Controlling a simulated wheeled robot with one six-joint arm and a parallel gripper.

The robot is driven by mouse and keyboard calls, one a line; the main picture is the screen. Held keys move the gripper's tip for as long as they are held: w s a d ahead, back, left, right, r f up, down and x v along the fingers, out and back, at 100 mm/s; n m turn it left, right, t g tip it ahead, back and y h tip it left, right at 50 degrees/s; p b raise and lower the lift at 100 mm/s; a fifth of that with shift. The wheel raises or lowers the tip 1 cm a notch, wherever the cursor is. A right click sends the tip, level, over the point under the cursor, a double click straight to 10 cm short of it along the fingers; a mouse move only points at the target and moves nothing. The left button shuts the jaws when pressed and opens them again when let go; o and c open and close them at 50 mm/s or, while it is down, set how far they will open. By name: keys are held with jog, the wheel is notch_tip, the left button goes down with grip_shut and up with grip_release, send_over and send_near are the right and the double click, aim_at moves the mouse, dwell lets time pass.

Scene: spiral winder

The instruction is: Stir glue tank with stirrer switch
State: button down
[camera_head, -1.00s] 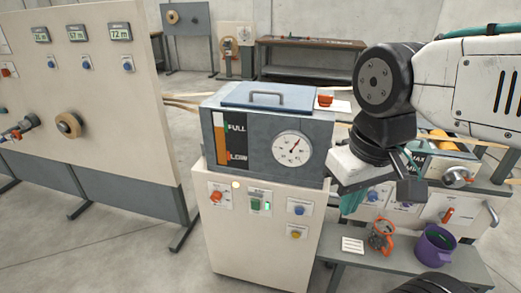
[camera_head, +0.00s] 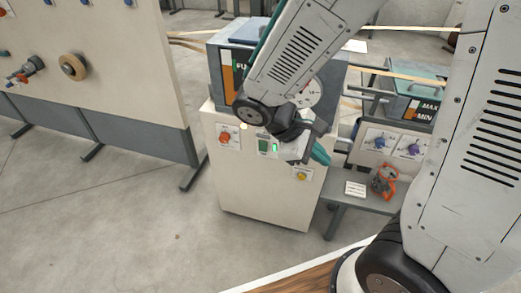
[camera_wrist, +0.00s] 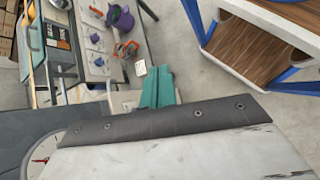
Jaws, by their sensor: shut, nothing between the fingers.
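The glue tank (camera_head: 237,57) is a blue-grey box with a level gauge and a round dial, on a white cabinet (camera_head: 255,195). My arm covers part of it; the dial also shows in the wrist view (camera_wrist: 42,152). The cabinet front carries an orange-red knob (camera_head: 225,139), a green-lit switch (camera_head: 264,146) and a yellow button (camera_head: 302,176). Their labels are too small to read, so I cannot tell which is the stirrer switch. My gripper (camera_head: 321,155), with teal fingers, is shut and empty at the cabinet's right side. It hides the blue knob. Contact cannot be told.
A grey bench to the right holds an orange tool (camera_head: 384,181) and a white card (camera_head: 355,188). A purple pot (camera_wrist: 121,18) shows in the wrist view. A second tank (camera_head: 418,98) stands behind. A large white panel (camera_head: 90,60) is at left. Floor in front is clear.

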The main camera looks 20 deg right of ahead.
jog(key=w+a+f+n+t, duration=0.6)
jog(key=w+f+n+t, duration=0.1)
jog(key=w+f+n, duration=0.2)
jog(key=w+a+f+n+t, duration=0.6)
jog(key=w+f+n, duration=0.3)
jog(key=f+n, duration=0.2)
jog(key=shift+w+f+t+y, duration=0.25)
jog(key=shift+f+t+y, duration=0.15)
jog(key=shift+f, duration=0.05)
send_near(264, 146)
notch_tip(264, 146, down, 3)
jog(key=w, duration=0.1)
jog(key=w+d, duration=0.2)
jog(key=w, duration=0.1)
jog(key=shift+d+f, duration=0.1)
jog(key=shift+d, duration=0.3)
jog(key=shift+w+d, duration=0.2)
jog(key=shift+w, duration=0.2)
